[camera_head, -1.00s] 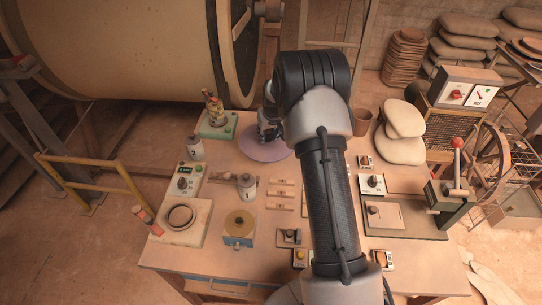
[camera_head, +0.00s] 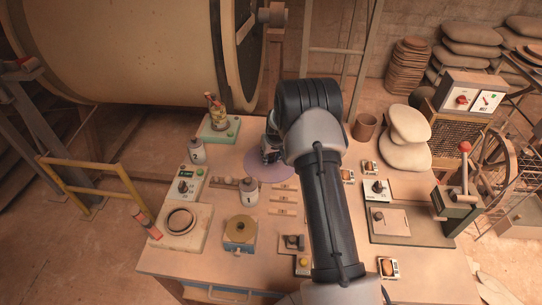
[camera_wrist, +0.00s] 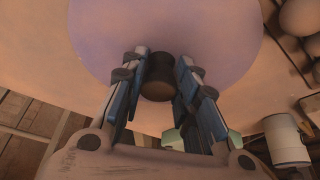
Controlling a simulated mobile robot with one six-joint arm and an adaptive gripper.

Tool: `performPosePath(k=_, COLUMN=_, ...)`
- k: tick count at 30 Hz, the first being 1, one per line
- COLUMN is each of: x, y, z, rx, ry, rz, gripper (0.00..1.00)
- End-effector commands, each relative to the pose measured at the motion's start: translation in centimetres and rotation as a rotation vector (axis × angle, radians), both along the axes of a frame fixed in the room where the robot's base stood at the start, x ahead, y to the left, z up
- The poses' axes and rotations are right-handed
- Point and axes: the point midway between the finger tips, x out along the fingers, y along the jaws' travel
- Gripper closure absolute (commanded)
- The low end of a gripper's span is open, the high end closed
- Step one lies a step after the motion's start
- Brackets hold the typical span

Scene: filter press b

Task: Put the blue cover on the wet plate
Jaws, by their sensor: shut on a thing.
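The cover is a wide, thin, pale violet-blue disc (camera_head: 280,173) with a dark round knob (camera_wrist: 159,84). My gripper (camera_wrist: 162,70) is shut on that knob in the wrist view, and the disc (camera_wrist: 115,28) fills the upper middle there. In the head view my gripper (camera_head: 268,152) is over the back middle of the table, and my arm hides part of it. I cannot tell whether the disc touches the table. No piece is plainly the wet plate; a round tan plate (camera_head: 240,229) sits on a blue-fronted base at the front left.
A green stand (camera_head: 220,133) is at the back left. A ring on a square block (camera_head: 182,220) is at the left. A cup (camera_head: 365,127) and pale sacks (camera_head: 405,150) stand at the right.

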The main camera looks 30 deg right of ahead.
Motion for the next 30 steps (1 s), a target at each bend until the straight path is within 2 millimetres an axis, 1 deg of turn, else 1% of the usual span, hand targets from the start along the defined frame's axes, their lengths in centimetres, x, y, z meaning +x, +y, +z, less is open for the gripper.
performPosePath(k=1, x=0.0, y=0.0, z=-0.3, rx=0.000, ry=-0.001, rz=0.000, gripper=1.00)
performPosePath(k=2, x=0.0, y=0.0, z=-0.2, rx=0.000, ry=0.001, rz=0.000, gripper=0.70)
performPosePath(k=10, x=0.0, y=0.0, z=-0.2, rx=0.000, ry=0.001, rz=0.000, gripper=0.52)
performPosePath(k=19, x=0.0, y=0.0, z=-0.1, rx=0.000, ry=0.001, rz=0.000, gripper=0.52)
performPosePath(k=22, x=0.0, y=0.0, z=0.3, rx=0.000, ry=0.000, rz=0.000, gripper=0.52)
performPosePath(k=26, x=-0.7, y=0.1, z=2.2, rx=0.000, ry=-0.001, rz=-0.001, gripper=0.52)
performPosePath(k=30, x=-1.8, y=0.3, z=5.1, rx=-0.001, ry=-0.002, rz=-0.001, gripper=0.52)
